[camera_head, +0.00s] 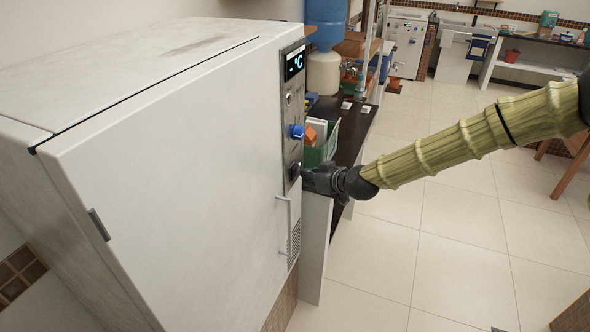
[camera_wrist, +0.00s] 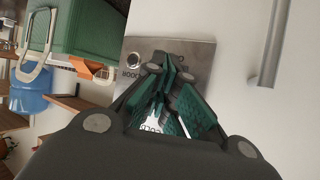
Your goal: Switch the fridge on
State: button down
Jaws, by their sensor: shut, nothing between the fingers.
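The white fridge (camera_head: 185,180) fills the left of the head view. Its grey control panel (camera_head: 291,105) runs down the right edge of the front. The panel has a lit display (camera_head: 294,63) reading "- °C", a blue knob (camera_head: 297,131) and a dark switch or knob (camera_head: 294,171) near the bottom. My gripper (camera_head: 306,175) is shut and empty, with its tips at or very near that dark part; contact cannot be told. In the wrist view the green-padded fingers (camera_wrist: 168,92) are in front of the metal panel (camera_wrist: 200,58) and hide part of it.
The fridge's door handle (camera_head: 288,225) is just below the gripper and also shows in the wrist view (camera_wrist: 272,45). A green crate (camera_head: 318,154) and a dark counter (camera_head: 350,135) stand behind the panel. The tiled floor (camera_head: 450,230) at right is clear.

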jog(key=shift+a, duration=0.15)
jog(key=shift+w+a+r, duration=0.1)
jog(key=shift+a, duration=0.2)
jog(key=shift+w+a+b, duration=0.1)
jog(key=shift+a+b, duration=0.2)
dwell(1.0)
jog(key=shift+d, duration=0.15)
jog(key=shift+s+d+b, duration=0.2)
jog(key=shift+d+b, duration=0.1)
jog(key=shift+d, duration=0.35)
jog(key=d, duration=0.1)
jog(key=s+d, duration=0.1)
jog(key=d, duration=0.1)
jog(key=d+b, duration=0.1)
jog(key=shift+s+d+f, duration=0.3)
jog(key=shift+d+f, duration=0.05)
jog(key=shift+f, duration=0.05)
jog(key=shift+f, duration=0.1)
